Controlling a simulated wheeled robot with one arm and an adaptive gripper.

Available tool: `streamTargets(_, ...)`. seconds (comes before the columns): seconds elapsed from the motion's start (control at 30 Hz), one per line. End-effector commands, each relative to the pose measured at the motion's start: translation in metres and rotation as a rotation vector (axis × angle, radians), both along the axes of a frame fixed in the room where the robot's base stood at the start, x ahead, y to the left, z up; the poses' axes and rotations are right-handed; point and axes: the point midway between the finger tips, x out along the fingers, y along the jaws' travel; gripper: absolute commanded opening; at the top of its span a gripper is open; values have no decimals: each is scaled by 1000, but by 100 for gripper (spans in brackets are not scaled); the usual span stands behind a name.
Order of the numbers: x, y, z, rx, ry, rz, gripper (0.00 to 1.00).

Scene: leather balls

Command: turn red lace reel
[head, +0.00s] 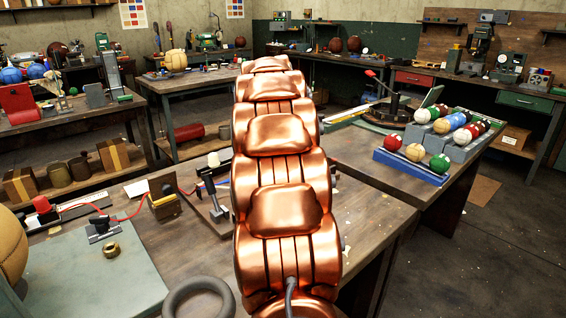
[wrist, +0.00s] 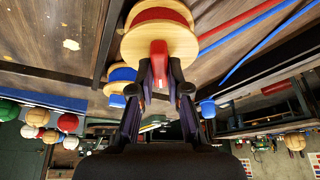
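The red lace reel (wrist: 157,14), a pale wooden spool with a red winding, shows at the top of the wrist view. A red tab or handle (wrist: 158,60) sticks out from its near wooden flange. My gripper (wrist: 160,72) has one dark finger on each side of this red handle, close to it. I cannot tell whether both fingers touch it. In the head view my copper arm hides the gripper and I cannot make out this reel.
A blue-wound reel (wrist: 122,74) stands beside it in the wrist view. Red (wrist: 236,20) and blue (wrist: 262,40) strips lie nearby. In the head view, a blue tray (head: 411,168) of balls lies right, and a grey ring (head: 198,290) lies in front.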

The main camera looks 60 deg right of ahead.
Motion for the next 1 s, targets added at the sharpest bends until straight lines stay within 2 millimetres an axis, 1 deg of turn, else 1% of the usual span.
streamTargets(0.03,0,0,0,1,0,0,22)
streamTargets(0.2,0,0,0,0,0,0,39)
streamTargets(0.23,0,0,0,0,0,0,41)
streamTargets(0.57,0,1,2,-1,0,1,41)
streamTargets(0.67,-1,4,11,-2,-1,1,41)
streamTargets(0.77,-2,9,25,-5,-4,2,41)
streamTargets(1.0,-6,26,69,-5,-3,2,41)
